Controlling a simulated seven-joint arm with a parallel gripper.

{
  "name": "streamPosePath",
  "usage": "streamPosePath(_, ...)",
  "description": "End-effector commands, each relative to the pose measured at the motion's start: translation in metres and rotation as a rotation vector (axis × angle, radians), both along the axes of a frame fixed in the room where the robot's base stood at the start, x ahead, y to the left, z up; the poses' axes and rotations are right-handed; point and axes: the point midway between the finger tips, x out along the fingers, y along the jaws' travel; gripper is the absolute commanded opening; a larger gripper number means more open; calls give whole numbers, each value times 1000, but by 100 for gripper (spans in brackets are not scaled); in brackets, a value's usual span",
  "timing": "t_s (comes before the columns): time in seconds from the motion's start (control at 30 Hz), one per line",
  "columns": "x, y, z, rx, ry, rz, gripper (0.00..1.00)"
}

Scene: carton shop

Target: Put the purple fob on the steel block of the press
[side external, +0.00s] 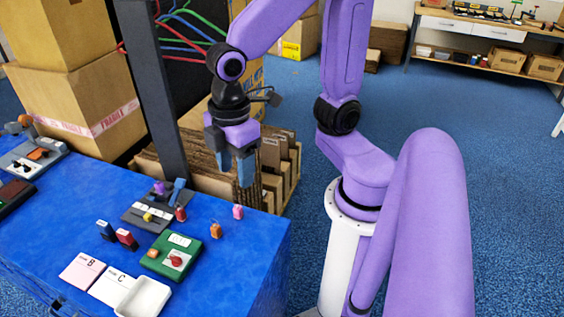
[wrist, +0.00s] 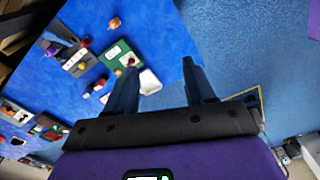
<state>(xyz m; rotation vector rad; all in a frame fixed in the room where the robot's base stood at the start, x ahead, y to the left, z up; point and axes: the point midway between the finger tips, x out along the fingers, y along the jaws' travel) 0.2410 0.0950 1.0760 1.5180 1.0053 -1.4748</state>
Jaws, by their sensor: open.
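A small purple piece (side external: 159,187), which looks like the purple fob, is at the back of a grey fixture (side external: 137,217) on the blue table. This fixture has a blue lever (side external: 177,191), pale label strips and a yellow piece; it looks like the press. I cannot pick out its steel block for certain. It also shows in the wrist view (wrist: 76,60), with small pieces around it. My gripper (side external: 235,178) is open and empty, high above the table's back right edge. In the wrist view its two fingers (wrist: 159,68) are spread apart with nothing between them.
A pink fob (side external: 238,212) and an orange fob (side external: 216,230) lie right of the fixture. A green box (side external: 170,256), white tray (side external: 145,298), and cards B (side external: 82,270) and C (side external: 112,286) are in front. A dark post (side external: 160,95) rises behind the fixture.

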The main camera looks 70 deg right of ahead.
Motion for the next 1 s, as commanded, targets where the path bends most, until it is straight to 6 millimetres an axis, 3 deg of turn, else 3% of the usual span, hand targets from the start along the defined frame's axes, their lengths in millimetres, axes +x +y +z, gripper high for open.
streamPosePath(0.03, -19, -9, 1, 5, -2, -10, 54)
streamPosePath(0.1, -40, -19, 0, 5, 0, -31, 54)
streamPosePath(0.3, -73, -39, -3, 8, 3, -71, 54)
streamPosePath(1.0, -77, -42, -4, 8, 4, -78, 54)
